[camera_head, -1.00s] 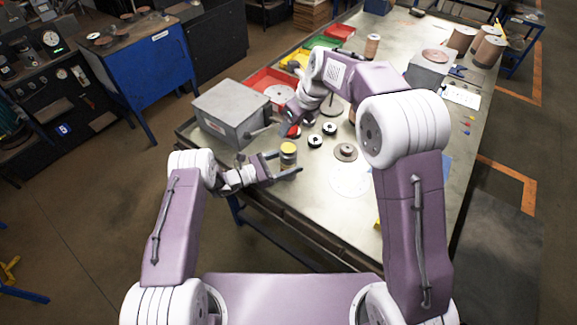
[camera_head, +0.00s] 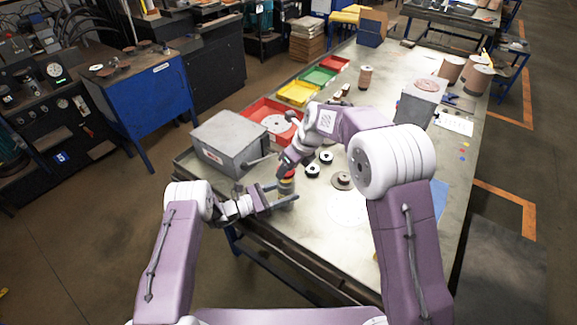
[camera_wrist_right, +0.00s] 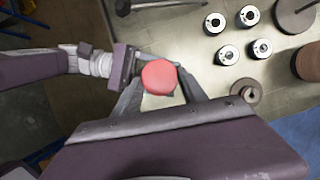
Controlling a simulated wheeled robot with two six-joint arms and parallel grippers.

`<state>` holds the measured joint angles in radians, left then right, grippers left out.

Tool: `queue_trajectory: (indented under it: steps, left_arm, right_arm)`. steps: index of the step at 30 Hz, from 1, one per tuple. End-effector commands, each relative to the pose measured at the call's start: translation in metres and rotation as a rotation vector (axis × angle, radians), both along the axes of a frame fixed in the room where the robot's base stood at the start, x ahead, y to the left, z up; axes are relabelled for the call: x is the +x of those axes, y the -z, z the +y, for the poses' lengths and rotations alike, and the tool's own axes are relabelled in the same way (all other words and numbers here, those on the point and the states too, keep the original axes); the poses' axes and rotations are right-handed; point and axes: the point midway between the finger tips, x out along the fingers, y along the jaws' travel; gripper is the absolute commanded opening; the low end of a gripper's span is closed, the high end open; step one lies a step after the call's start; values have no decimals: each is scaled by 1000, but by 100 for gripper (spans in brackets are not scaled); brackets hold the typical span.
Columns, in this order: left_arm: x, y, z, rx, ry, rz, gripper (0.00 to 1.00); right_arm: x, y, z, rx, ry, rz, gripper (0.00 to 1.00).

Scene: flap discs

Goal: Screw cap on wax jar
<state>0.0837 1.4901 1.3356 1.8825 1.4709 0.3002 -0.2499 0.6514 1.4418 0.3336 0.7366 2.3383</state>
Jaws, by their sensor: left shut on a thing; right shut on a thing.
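My left gripper (camera_head: 281,196) is shut on the wax jar (camera_head: 287,188), a small jar with a yellowish side, held upright by the table's near left edge. The red cap (camera_head: 288,174) is at the jar's top, in my right gripper (camera_head: 285,168). In the right wrist view the round red cap (camera_wrist_right: 159,77) sits between the fingertips of my right gripper (camera_wrist_right: 160,84), which is shut on it. The cap hides the jar's mouth there, so I cannot tell whether its thread is engaged. My left gripper (camera_wrist_right: 124,66) reaches in from the left in that view.
A grey metal box (camera_head: 228,142) with a lever stands just left of the grippers. Red, yellow (camera_head: 297,92) and green bins line the table's left edge. Several small dark-and-white rings (camera_head: 312,170) and a brown disc (camera_head: 342,180) lie to the right.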

Motion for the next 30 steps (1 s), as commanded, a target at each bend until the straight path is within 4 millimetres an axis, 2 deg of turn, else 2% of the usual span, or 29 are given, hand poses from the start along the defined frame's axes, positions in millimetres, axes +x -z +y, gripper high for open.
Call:
queue_trajectory:
  steps: [8, 18, 30]
  left_arm:
    - [0, 0, 0, 0, 0, 0, 0]
    - [0, 0, 0, 0, 0, 0, 0]
    - [0, 0, 0, 0, 0, 0, 0]
  right_arm:
    - [0, 1, 0, 0, 0, 0, 12]
    - [0, 18, 0, -1, 0, -1, 12]
    - [0, 17, 0, 0, 1, 0, 12]
